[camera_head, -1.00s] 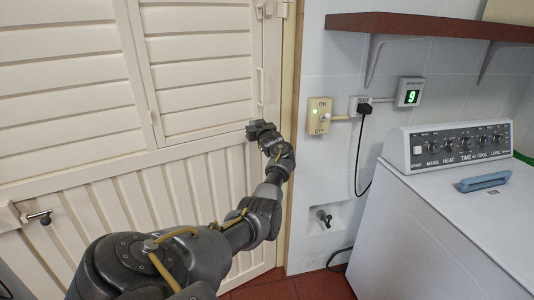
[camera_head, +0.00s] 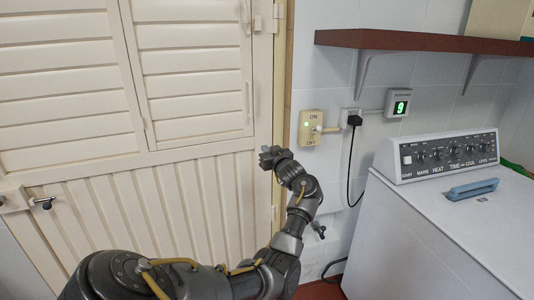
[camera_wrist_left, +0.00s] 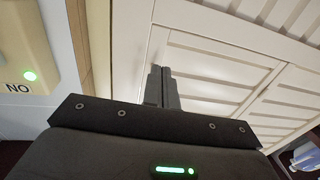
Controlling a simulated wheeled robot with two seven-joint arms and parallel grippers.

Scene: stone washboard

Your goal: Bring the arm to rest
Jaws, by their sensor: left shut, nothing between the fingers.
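My left arm reaches in from the bottom left of the head view. My left gripper (camera_head: 269,155) is in front of the right edge of the cream louvred door, a little left of the ON/OFF switch box. In the left wrist view its two fingers (camera_wrist_left: 160,86) are together, with nothing between them. It appears to touch nothing. My right gripper is not in view.
The yellowed switch box (camera_head: 311,127) has a lit green light. A black plug (camera_head: 354,120) and a display reading 9 (camera_head: 398,102) are on the wall. A white washing machine (camera_head: 440,235) stands right, below a brown shelf (camera_head: 430,42). The slatted door (camera_head: 190,80) fills the left.

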